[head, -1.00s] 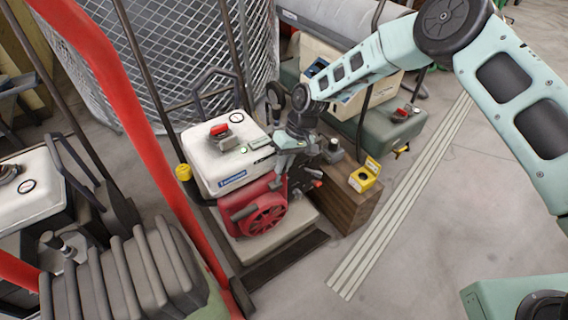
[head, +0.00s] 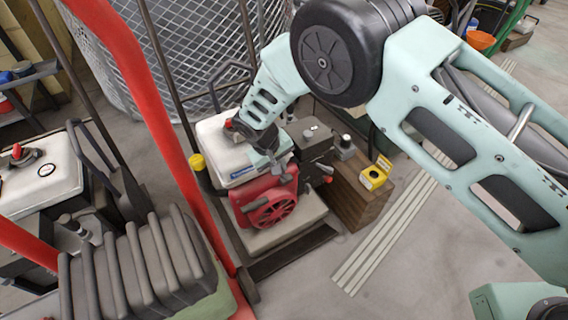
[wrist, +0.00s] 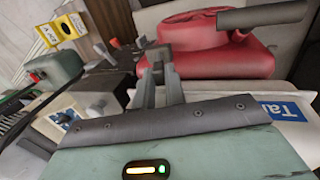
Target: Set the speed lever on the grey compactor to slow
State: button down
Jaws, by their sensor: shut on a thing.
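The compactor with a light grey base plate (head: 290,238) stands left of centre in the head view. It has a white tank (head: 212,135) and a red engine cover with a round starter (head: 270,208). My gripper (head: 284,172) reaches down beside the tank, just above the red cover. In the wrist view my gripper (wrist: 156,62) has its fingers close together at the edge of the red cover (wrist: 205,45). It is shut on a small part there, which seems to be the speed lever; the fingers hide most of it. The lever's setting cannot be read.
Another white-tanked machine (head: 40,185) is at the left. A red post (head: 150,130) and dark ribbed blocks (head: 150,262) stand in front.

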jog(key=shift+s+a+f+t+h+b, duration=0.2)
jog(key=shift+s+a+t+h+b, duration=0.1)
jog(key=shift+a+h, duration=0.15)
jog(key=c, duration=1.4)
grip_release()
jog(key=shift+c, duration=0.2)
jog(key=p+v, duration=0.2)
jog(key=v, duration=1.5)
jog(key=shift+a+p, duration=0.3)
jog(key=shift+s+r, duration=0.1)
